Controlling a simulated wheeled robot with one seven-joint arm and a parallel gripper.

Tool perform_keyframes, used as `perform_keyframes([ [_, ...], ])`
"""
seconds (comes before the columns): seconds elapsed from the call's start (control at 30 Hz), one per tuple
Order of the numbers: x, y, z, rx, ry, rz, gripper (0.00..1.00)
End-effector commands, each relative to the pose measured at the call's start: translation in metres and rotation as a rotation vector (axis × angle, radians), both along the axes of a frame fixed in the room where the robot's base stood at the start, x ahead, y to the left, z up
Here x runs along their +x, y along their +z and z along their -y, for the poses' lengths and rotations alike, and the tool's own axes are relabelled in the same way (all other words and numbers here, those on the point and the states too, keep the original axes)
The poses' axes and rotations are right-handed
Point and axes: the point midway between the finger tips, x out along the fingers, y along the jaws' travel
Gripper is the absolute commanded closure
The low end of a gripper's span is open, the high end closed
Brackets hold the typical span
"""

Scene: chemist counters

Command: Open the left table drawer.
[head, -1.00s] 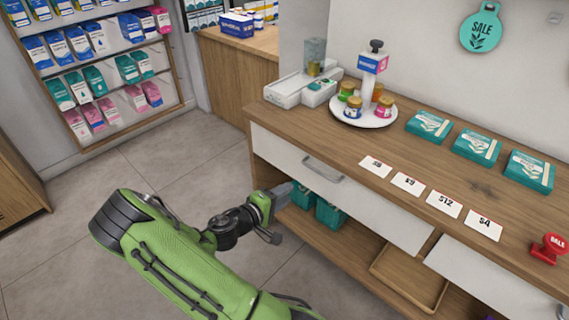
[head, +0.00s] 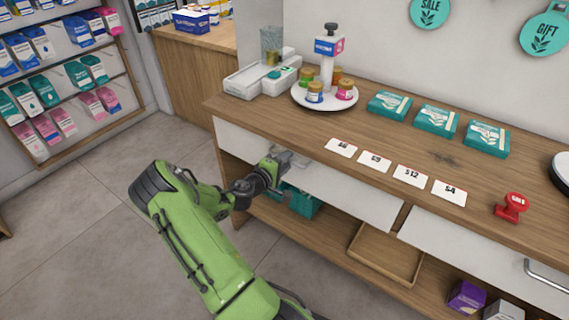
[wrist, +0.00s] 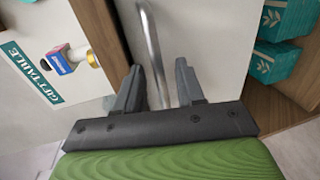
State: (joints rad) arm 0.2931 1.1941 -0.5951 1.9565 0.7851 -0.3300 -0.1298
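The left table drawer has a white front (head: 345,194) under the wooden counter top and looks closed. Its metal handle (wrist: 152,45) shows as a curved bar in the wrist view. My gripper (head: 284,160) is at the handle in the head view and hides part of it. In the wrist view my gripper (wrist: 158,78) is open, with the bar running between its two dark fingers. A gap shows between the bar and each finger. I cannot tell how deep the bar sits between them.
A second white drawer (head: 470,262) with a metal handle is at the right. Teal boxes (head: 302,203) and a wooden tray (head: 385,255) are on the shelf below. Price cards (head: 410,175) and a red stamp (head: 511,207) lie on the counter top. Floor is clear at the left.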

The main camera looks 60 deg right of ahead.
Motion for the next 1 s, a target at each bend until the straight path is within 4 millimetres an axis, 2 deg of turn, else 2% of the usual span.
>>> perform_keyframes([
  [0.1,0.0001,0.0004,-0.0003,0.000,0.000,0.000,0.62],
  [0.3,0.0001,0.0004,-0.0005,0.000,0.000,0.000,0.93],
  [0.37,0.0001,0.0003,-0.0006,0.000,0.000,0.000,1.00],
  [1.0,0.0003,-0.0007,-0.0011,0.002,0.000,0.000,1.00],
])
